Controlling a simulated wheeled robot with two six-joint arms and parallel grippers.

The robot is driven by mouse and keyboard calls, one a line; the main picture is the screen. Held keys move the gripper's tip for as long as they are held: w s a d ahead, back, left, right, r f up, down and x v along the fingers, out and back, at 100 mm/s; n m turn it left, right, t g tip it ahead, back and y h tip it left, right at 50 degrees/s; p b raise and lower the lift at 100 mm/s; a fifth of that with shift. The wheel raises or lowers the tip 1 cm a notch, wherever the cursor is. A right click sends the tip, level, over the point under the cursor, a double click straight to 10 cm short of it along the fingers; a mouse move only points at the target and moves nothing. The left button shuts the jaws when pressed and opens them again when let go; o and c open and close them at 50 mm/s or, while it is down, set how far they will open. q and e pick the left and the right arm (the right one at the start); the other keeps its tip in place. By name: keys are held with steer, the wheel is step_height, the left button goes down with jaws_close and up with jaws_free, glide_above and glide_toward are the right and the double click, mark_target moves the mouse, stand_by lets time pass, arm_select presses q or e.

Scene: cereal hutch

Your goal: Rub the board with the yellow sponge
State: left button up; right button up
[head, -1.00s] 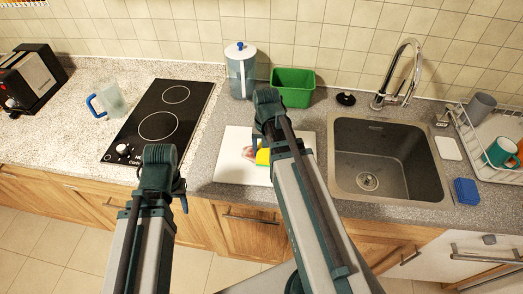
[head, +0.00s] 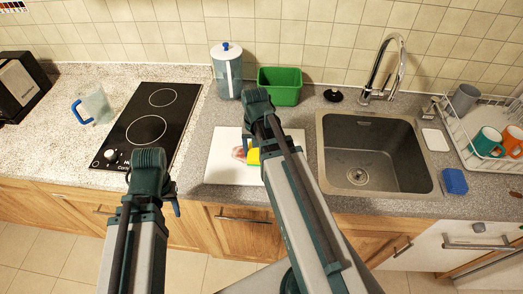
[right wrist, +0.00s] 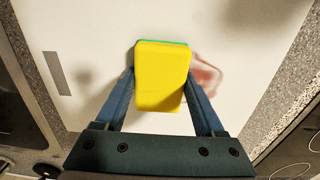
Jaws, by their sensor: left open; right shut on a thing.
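The white board (head: 222,172) lies on the counter between the hob and the sink. It also fills much of the right wrist view (right wrist: 95,30). A reddish smear (right wrist: 206,76) shows on it, partly hidden behind the sponge. The yellow sponge (right wrist: 161,78) with a green layer on its far side is held between the fingers of my right gripper (right wrist: 160,95). In the head view the sponge (head: 253,157) is over the board, mostly behind my right arm; I cannot tell whether it touches the board. My left gripper (head: 172,192) is open and empty in front of the counter.
A green bin (head: 280,86) and a white-lidded canister (head: 227,70) stand behind the board. The sink (head: 368,155) is to the right, with a blue sponge (head: 454,181) beside it. The black hob (head: 147,128) is to the left, with a glass jug (head: 94,104) beyond it.

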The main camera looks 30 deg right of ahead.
mark_target(233, 150)
steer(key=shift+w+a, duration=0.4)
steer(key=shift+a, duration=0.3)
steer(key=shift+w+a, duration=0.4)
steer(key=shift+a, duration=0.4)
steer(key=shift+w+a, duration=0.4)
steer(key=shift+a, duration=0.35)
steer(key=shift+w+a, duration=0.5)
steer(key=shift+a, duration=0.3)
steer(key=shift+w+a, duration=0.45)
steer(key=shift+a, duration=0.3)
steer(key=shift+w+d, duration=0.1)
steer(key=shift+w+d+r, duration=0.1)
steer(key=shift+w+d, duration=0.55)
steer(key=shift+w, duration=0.35)
